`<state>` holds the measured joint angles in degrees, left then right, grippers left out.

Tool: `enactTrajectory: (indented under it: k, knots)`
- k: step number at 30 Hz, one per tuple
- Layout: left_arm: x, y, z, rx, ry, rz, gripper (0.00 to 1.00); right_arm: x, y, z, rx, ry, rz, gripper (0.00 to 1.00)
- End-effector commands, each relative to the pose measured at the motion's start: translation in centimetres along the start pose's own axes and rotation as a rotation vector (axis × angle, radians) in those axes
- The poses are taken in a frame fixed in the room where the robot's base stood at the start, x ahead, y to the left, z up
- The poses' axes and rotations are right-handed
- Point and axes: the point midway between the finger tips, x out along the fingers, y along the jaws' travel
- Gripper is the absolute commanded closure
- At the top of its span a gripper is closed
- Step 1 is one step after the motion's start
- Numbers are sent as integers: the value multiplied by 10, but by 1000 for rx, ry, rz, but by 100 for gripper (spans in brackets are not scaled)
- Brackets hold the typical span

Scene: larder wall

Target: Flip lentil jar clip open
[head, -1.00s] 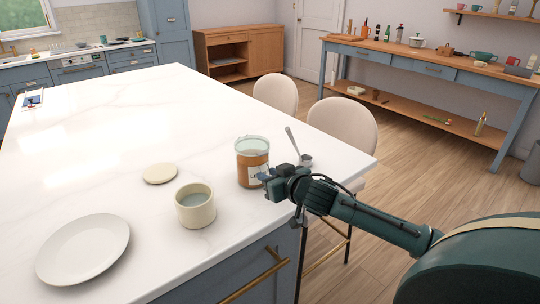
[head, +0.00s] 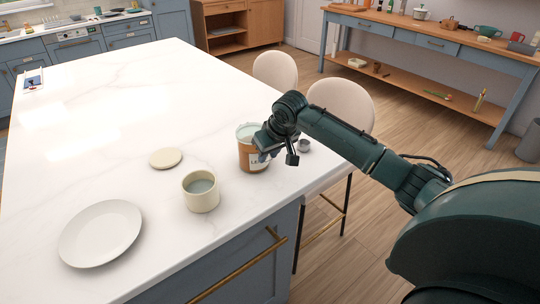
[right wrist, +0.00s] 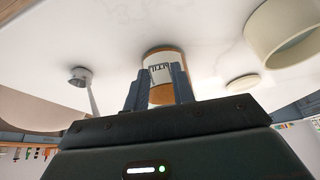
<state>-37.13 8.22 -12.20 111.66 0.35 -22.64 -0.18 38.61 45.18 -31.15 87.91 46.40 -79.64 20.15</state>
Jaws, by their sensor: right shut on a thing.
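The lentil jar (head: 246,158) stands upright on the white counter near its right edge. It is glass with amber contents, a white label and a pale lid (head: 246,130). My right gripper (head: 266,151) is at the jar's right side, its fingers closed in on it. In the right wrist view the jar (right wrist: 160,56) shows between the two fingers (right wrist: 157,92), with the label facing them. The clip cannot be made out; the fingers and wrist hide that side. My left gripper is not in view.
A cream mug (head: 200,196), a flat cream disc (head: 165,158) and a plate (head: 100,235) stand left of the jar. A small metal scoop (head: 304,146) lies just right of my gripper. Two chairs (head: 340,105) stand beyond the counter's right edge. The far left counter is largely clear.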

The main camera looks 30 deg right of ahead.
Motion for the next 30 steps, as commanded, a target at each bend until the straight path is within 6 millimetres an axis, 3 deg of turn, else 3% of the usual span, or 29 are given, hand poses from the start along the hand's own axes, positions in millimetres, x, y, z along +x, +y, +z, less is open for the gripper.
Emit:
enactTrajectory:
  k: [12, 28, 29, 30]
  knots:
    - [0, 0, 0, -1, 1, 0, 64, -3, -1, -7, 1, -170, -1, 98]
    - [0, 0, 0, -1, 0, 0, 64, -2, 0, -6, 1, -190, 1, 98]
    - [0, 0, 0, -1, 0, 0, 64, -2, 0, -6, 1, -190, 1, 72]
    - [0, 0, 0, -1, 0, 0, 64, -2, 0, -6, 1, -190, 1, 69]
